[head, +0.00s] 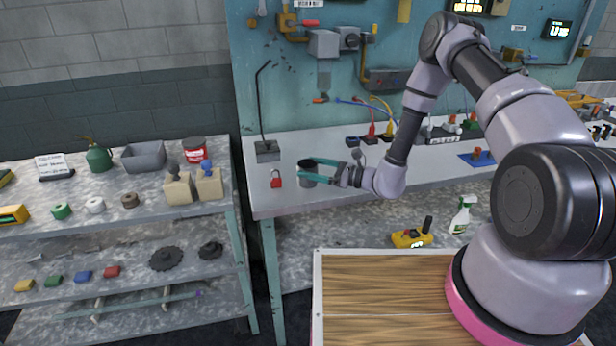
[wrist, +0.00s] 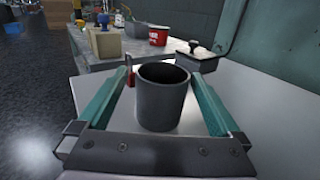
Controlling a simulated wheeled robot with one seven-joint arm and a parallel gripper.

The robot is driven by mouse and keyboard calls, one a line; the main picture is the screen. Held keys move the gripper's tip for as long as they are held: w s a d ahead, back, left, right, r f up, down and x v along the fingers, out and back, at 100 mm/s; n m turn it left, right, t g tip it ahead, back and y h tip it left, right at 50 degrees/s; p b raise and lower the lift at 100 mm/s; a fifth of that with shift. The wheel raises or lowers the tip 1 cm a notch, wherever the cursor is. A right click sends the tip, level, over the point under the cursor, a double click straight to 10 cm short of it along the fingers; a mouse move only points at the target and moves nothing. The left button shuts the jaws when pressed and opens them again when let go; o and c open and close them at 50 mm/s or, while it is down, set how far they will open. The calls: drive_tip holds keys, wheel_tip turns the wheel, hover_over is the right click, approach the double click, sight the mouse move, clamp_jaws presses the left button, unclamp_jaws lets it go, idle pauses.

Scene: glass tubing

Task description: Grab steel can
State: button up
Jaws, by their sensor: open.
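The steel can (head: 308,180) is a dark grey, open-topped cylinder standing upright on the pale workbench near its left end. In the wrist view the can (wrist: 162,98) stands between the two teal fingers of my gripper (wrist: 160,75). The fingers are spread wide, with a gap visible on both sides of the can. In the head view my gripper (head: 318,170) reaches in from the right, with its fingers on either side of the can. The head view shows no contact clearly.
A red padlock (head: 276,180) stands just left of the can. A grey block with a bent rod (head: 267,151) is behind it. The workbench's front left edge (head: 262,213) is close. A separate shelf (head: 100,222) with several items stands to the left.

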drive_tip(key=x, duration=0.4)
drive_tip(key=shift+w+a, duration=0.25)
drive_tip(key=shift+a, duration=0.05)
drive_tip(key=c, duration=1.4)
drive_tip(key=shift+o, duration=0.2)
drive_tip(key=shift+r, duration=0.15)
